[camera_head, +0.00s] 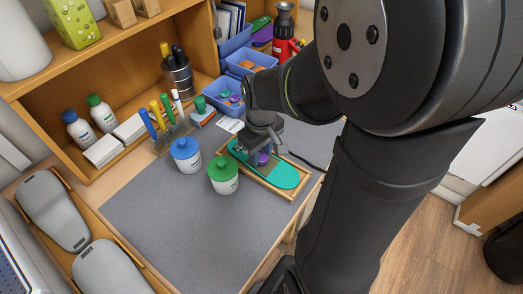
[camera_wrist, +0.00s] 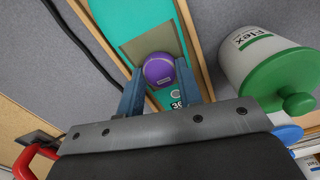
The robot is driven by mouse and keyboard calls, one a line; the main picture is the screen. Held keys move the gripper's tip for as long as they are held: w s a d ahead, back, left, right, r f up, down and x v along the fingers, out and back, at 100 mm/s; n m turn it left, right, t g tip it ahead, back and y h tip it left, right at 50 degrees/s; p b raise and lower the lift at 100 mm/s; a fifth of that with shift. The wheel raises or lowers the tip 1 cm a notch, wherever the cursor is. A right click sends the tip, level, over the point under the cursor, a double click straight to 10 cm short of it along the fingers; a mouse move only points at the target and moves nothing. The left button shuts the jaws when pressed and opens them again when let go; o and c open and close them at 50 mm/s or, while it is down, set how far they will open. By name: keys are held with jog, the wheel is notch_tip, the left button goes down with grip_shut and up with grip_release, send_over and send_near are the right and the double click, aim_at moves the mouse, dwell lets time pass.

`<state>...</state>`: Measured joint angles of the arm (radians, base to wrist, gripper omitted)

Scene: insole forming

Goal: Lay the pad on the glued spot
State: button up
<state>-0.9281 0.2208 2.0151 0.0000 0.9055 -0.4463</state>
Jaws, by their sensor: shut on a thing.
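A purple rounded pad (camera_wrist: 160,72) is between the two blue fingers of my gripper (camera_wrist: 160,84) in the wrist view, and the fingers are shut on it. The pad also shows below my gripper (camera_head: 258,154) in the head view (camera_head: 262,159). A teal insole (camera_head: 284,177) lies in a shallow wooden tray (camera_head: 272,188). A brownish-grey square patch (camera_wrist: 136,46) lies on the insole, and the pad overlaps its near part in the wrist view. I cannot tell whether the pad touches the patch. The number 36 is partly visible on the insole.
A green-lidded jar (camera_head: 223,173) stands close left of the tray, with a blue-lidded jar (camera_head: 186,153) beyond it. A marker rack (camera_head: 168,132) and blue bins (camera_head: 226,95) stand behind. The front of the grey mat (camera_head: 190,225) is clear.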

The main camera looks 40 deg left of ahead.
aim_at(261, 156)
jog(key=shift+f, duration=0.2)
dwell(0.4)
jog(key=o, duration=1.4)
jog(key=shift+r, duration=4.05)
jog(key=shift+f, duration=0.1)
notch_tip(261, 156, down, 8)
jog(key=shift+r, duration=0.25)
